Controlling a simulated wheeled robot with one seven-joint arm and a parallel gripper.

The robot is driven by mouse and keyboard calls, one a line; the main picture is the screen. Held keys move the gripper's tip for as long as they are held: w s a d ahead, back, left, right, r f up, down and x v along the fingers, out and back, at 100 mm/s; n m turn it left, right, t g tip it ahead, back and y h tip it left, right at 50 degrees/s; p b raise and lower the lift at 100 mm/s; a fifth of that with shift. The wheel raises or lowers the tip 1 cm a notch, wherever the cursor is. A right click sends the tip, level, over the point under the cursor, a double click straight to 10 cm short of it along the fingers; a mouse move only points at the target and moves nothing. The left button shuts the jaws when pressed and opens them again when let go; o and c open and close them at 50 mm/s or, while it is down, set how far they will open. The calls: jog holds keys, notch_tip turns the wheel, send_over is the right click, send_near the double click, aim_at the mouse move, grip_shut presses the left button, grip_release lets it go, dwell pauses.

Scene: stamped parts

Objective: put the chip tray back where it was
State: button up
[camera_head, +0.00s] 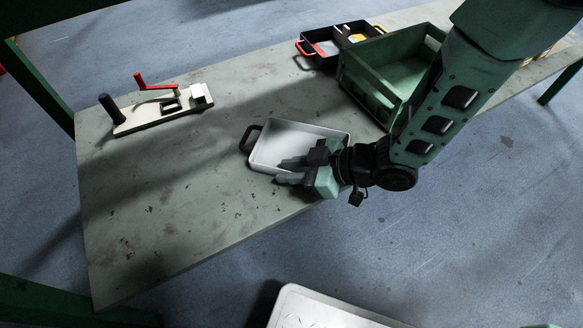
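A shallow pale tray with a black handle, which I take to be the chip tray (301,132), sits on the workbench near its front edge. Its handle is on the left side, and its right front corner is hidden behind my gripper. My gripper (291,171) is at the tray's right front side, with its fingers pointing left. The fingers look spread apart, one over the tray's inside and one near its front wall. I cannot tell whether either finger touches the tray.
The bench (170,205) is bare at front left. A hand-lever device (160,112) with a red lever stands at back left. A pale surface (320,310) shows below.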

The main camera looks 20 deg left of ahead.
jog(key=p+v, duration=0.4)
jog(key=v, duration=0.6)
jog(key=shift+w+d+r+p, duration=0.1)
jog(key=shift+d+r+p, duration=0.2)
jog(key=shift+p, duration=0.1)
jog(key=shift+d+r, duration=0.25)
jog(key=shift+d, duration=0.4)
jog(key=w+d+r+m+t+h, duration=0.4)
jog(key=d+r+m+h, duration=0.2)
jog(key=d+r+h, duration=0.3)
jog(key=s+d+r+m+g+h, duration=0.1)
jog(key=s+d+r+m, duration=0.1)
jog(key=s, duration=0.5)
jog(key=s+d+r+m+g+h, duration=0.1)
jog(key=s+d+r+m+g, duration=0.1)
jog(key=s+d+r, duration=0.3)
notch_tip(320, 180, up, 2)
jog(key=s+m, duration=0.1)
jog(key=s, duration=0.2)
jog(key=shift+d+h, duration=0.3)
